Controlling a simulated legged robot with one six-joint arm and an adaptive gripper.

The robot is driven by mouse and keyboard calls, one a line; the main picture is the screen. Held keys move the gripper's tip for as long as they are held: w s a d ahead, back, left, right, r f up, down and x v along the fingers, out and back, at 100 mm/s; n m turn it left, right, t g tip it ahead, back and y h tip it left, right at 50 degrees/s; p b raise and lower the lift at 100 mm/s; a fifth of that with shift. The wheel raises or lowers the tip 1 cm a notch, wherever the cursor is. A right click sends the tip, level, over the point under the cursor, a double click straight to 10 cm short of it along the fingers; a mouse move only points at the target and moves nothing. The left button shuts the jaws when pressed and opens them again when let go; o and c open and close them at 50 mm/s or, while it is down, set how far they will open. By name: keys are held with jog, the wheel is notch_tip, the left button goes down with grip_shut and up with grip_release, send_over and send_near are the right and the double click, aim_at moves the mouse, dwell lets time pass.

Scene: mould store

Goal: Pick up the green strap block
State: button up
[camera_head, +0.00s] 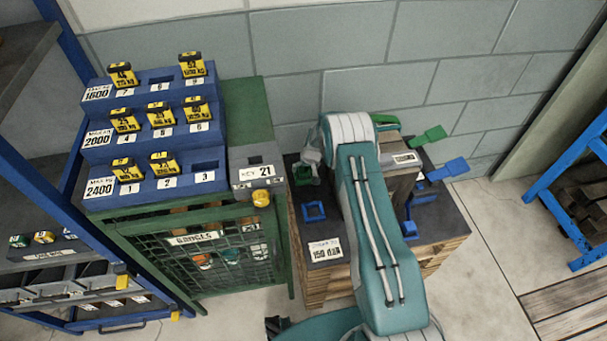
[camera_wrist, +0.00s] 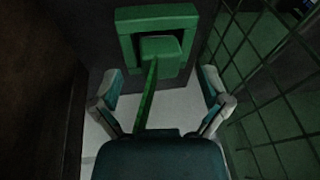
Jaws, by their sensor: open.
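The green strap block (camera_wrist: 163,52) sits in the upper middle of the wrist view, with a square green frame (camera_wrist: 128,33) behind it. A narrow green strap (camera_wrist: 148,95) runs from the block down toward my palm. A small green part (camera_head: 304,173) shows at the left edge of the dark bench top in the head view, largely hidden by my gripper. My gripper (camera_wrist: 161,80) is open, with one finger on each side of the strap. The fingertips lie just below the block in the picture; I see no contact.
A blue square frame (camera_head: 314,211) lies on the bench top (camera_head: 345,268). A wooden block (camera_head: 402,185) stands behind my arm, with green (camera_head: 430,136) and blue (camera_head: 448,170) pieces at its right. A green mesh cabinet (camera_head: 284,262) borders the bench at left.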

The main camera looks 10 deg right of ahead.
aim_at(304, 170)
jog(key=shift+x, duration=0.85)
jog(key=shift+c, duration=0.3)
jog(key=c, duration=1.1)
jog(key=shift+c, duration=0.2)
jog(key=shift+r, duration=0.1)
notch_tip(304, 170, up, 10)
jog(key=shift+f, duration=0.1)
jog(key=shift+c, duration=0.6)
